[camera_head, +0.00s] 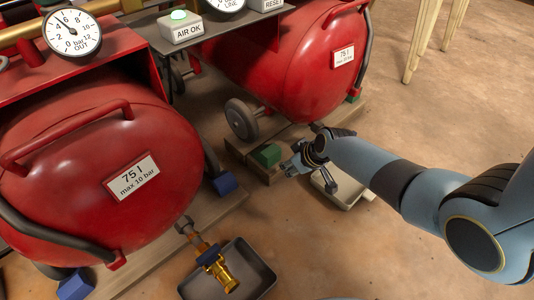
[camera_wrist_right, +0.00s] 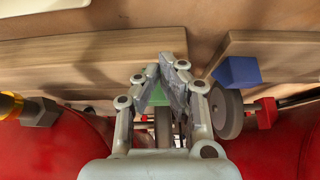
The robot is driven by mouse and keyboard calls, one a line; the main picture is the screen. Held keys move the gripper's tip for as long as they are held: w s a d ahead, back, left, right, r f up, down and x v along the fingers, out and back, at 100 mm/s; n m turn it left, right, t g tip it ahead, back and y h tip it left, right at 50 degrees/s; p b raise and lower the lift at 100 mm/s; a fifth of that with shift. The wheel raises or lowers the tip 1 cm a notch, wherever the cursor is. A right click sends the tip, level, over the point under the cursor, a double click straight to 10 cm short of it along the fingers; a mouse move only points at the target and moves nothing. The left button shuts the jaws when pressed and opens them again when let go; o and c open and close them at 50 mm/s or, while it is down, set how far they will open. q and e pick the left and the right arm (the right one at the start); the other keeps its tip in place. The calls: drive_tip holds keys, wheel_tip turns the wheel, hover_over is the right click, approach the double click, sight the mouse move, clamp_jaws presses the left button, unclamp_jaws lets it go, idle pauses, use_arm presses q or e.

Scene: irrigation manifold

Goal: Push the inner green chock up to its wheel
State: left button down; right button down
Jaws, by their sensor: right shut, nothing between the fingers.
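The inner green chock (camera_head: 266,155) sits on a wooden plank, in front of the grey wheel (camera_head: 241,119) of the far red tank. A small gap seems to show between chock and wheel. My right gripper (camera_head: 290,166) is shut and empty, just to the right of the chock; I cannot tell whether it touches. In the right wrist view, the closed fingertips (camera_wrist_right: 167,62) partly cover the green chock (camera_wrist_right: 157,97), with a dark wheel (camera_wrist_right: 163,125) behind it. My left gripper is not in view.
Another green chock (camera_head: 353,98) lies at the tank's far wheel. The near tank (camera_head: 95,180) has blue chocks (camera_head: 225,184) at its wheels. A grey tray (camera_head: 262,272) with brass fittings and a pale tray (camera_head: 350,192) lie on the floor. Open floor spreads at right.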

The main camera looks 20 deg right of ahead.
sight(275, 155)
drive_tip(key=shift+w, duration=0.15)
idle(0.5)
drive_tip(key=shift+w+a, duration=0.35)
drive_tip(key=shift+w, duration=0.6)
drive_tip(key=shift+w+a, duration=0.3)
drive_tip(key=shift+w, duration=0.65)
drive_tip(key=shift+w+a, duration=0.35)
drive_tip(key=shift+w, duration=0.6)
drive_tip(key=shift+s, duration=0.15)
drive_tip(key=shift+s+d+r+p, duration=0.1)
drive_tip(key=shift+s+d+p, duration=0.25)
drive_tip(key=shift+s, duration=0.4)
drive_tip(key=shift+s+d, duration=0.2)
drive_tip(key=shift+s, duration=0.55)
